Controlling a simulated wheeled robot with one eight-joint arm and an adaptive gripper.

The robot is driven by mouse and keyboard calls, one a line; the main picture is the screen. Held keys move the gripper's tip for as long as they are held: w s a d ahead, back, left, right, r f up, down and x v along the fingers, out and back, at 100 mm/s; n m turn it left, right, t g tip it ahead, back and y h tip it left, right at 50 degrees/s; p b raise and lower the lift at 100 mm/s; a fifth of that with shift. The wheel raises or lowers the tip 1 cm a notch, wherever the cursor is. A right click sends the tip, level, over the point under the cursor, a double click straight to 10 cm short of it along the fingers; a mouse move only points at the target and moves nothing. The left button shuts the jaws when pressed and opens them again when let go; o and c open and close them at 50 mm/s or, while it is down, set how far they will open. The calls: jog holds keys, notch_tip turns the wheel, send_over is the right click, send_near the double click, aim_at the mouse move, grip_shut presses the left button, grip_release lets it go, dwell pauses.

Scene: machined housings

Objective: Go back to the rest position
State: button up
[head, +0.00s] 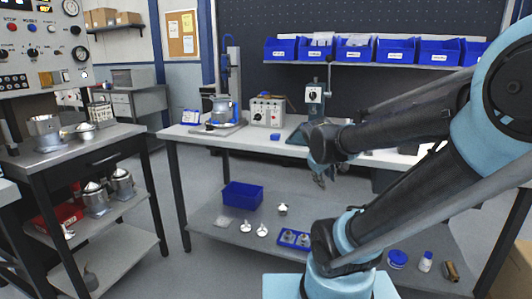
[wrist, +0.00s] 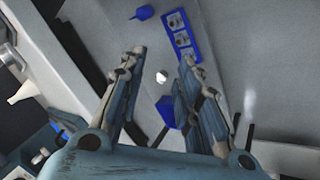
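My gripper (head: 319,178) hangs at the end of my arm in the head view, in front of the workbench. It points down toward the lower shelf. In the wrist view my gripper (wrist: 163,58) has its two fingers apart, with nothing held between them. Past the fingers, the wrist view shows the grey shelf surface with a blue tray (wrist: 182,38) of metal parts. My forearm hides part of the bench's right side in the head view.
The workbench (head: 222,144) carries a press stand (head: 230,85), a control box (head: 267,111) and a drill-like stand (head: 314,94). Its lower shelf holds a blue bin (head: 243,196) and loose metal parts. A cart (head: 75,149) with housings stands left. Grey floor between them is free.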

jog(key=s+a+f+m+g+y, duration=0.1)
jog(key=s+f+m, duration=0.2)
jog(key=s, duration=0.4)
jog(key=s+a+f+m+g+y, duration=0.1)
jog(key=s+f+m+g+y, duration=0.1)
jog(key=s, duration=0.5)
jog(key=shift+s+f+m+g, duration=0.3)
jog(key=shift+s+f+m, duration=0.1)
jog(key=shift+f, duration=0.5)
jog(key=shift+w+a, duration=0.1)
jog(key=shift+w+f, duration=0.2)
jog(key=shift+w, duration=0.15)
jog(key=shift+c, duration=1.4)
